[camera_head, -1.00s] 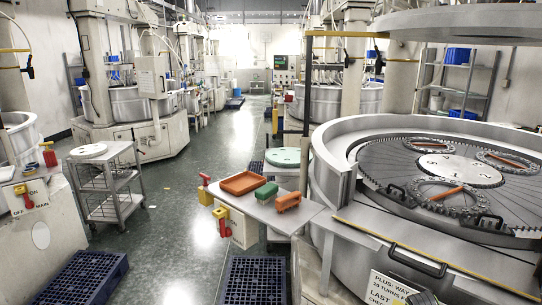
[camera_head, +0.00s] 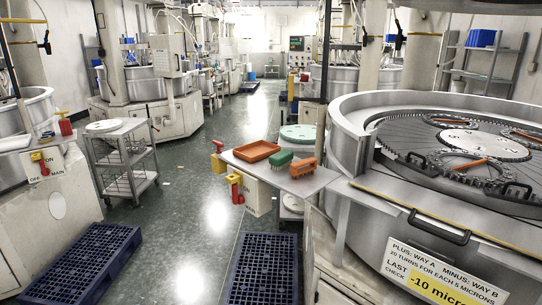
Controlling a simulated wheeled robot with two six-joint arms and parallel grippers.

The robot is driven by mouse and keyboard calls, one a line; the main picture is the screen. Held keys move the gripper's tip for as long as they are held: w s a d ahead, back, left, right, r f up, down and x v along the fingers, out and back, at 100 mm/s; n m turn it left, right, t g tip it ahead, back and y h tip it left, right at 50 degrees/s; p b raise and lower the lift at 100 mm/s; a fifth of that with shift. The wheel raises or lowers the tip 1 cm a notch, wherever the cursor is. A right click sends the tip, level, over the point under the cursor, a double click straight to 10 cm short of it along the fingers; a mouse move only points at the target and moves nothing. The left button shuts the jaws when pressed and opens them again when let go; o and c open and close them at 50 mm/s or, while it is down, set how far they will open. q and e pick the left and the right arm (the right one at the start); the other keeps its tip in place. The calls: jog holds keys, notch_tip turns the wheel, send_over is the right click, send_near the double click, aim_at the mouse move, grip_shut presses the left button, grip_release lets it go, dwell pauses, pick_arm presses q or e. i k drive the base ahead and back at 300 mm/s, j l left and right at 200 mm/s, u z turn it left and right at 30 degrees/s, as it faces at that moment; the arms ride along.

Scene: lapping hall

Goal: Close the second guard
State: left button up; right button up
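A large round lapping machine (camera_head: 350,140) stands at the right, its top open over a dark plate with toothed rings. Another round machine (camera_head: 147,88) stands at the back left. Neither of my grippers is in view.
A shelf by the machine holds an orange tray (camera_head: 257,151), a green brush (camera_head: 279,160) and an orange brush (camera_head: 303,168). Blue pallets (camera_head: 262,270) (camera_head: 75,262) lie on the floor. A grey cart (camera_head: 122,158) stands at the left. The aisle (camera_head: 200,200) between is clear.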

aim_at(520, 235)
jog(key=z, duration=1.35)
